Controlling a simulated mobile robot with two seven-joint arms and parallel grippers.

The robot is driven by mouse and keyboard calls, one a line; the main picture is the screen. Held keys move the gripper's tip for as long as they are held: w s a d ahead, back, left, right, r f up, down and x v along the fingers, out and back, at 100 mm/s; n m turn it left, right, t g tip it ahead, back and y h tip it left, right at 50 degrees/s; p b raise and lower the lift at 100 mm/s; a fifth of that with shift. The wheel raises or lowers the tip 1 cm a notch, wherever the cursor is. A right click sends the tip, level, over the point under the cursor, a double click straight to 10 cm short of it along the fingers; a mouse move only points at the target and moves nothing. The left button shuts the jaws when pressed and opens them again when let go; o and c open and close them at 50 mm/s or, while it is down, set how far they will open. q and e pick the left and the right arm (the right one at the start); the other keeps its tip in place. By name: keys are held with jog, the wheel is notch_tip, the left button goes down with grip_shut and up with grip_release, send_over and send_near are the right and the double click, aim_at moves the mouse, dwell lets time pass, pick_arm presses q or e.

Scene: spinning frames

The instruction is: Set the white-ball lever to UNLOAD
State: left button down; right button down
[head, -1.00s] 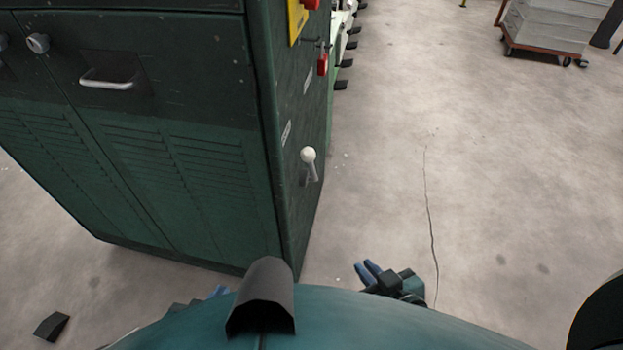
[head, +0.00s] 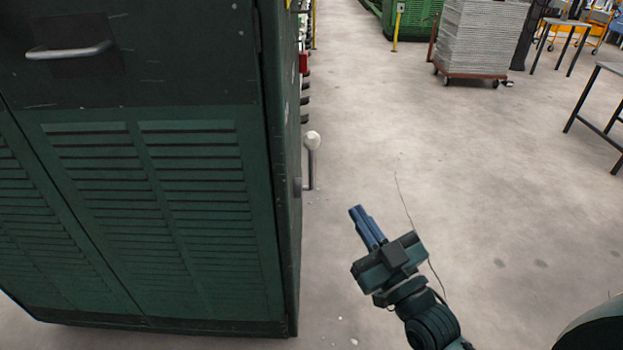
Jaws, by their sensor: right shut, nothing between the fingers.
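The white-ball lever (head: 311,142) sticks out from the right side of the green cabinet (head: 200,190). Its ball is at the top and its short grey arm runs down to a pivot on that side, so it stands about upright. The side face is seen nearly edge-on, and no UNLOAD label can be read. My right gripper (head: 362,217) is shut and empty. It is below and to the right of the lever, apart from it, with its blue fingers pointing up and slightly left. My left gripper is not in view.
Open concrete floor (head: 480,200) lies right of the cabinet. A stack of grey sheets on a cart (head: 480,40) stands at the back, with a table (head: 600,110) at the right edge. A red part (head: 304,63) sits on the cabinet's side above the lever.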

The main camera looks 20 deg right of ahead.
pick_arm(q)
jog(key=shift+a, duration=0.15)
pick_arm(e)
jog(key=shift+r, duration=0.1)
jog(key=shift+w, duration=0.1)
send_near(316, 146)
jog(key=b+x, duration=0.1)
jog(key=x, duration=0.4)
jog(key=shift+w+a, duration=0.1)
jog(key=shift+w, duration=0.15)
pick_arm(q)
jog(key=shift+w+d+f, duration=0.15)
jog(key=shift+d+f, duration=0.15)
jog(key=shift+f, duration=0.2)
pick_arm(e)
jog(key=shift+w+a+r, duration=0.15)
jog(key=shift+w+r, duration=0.05)
jog(key=shift+w, duration=0.45)
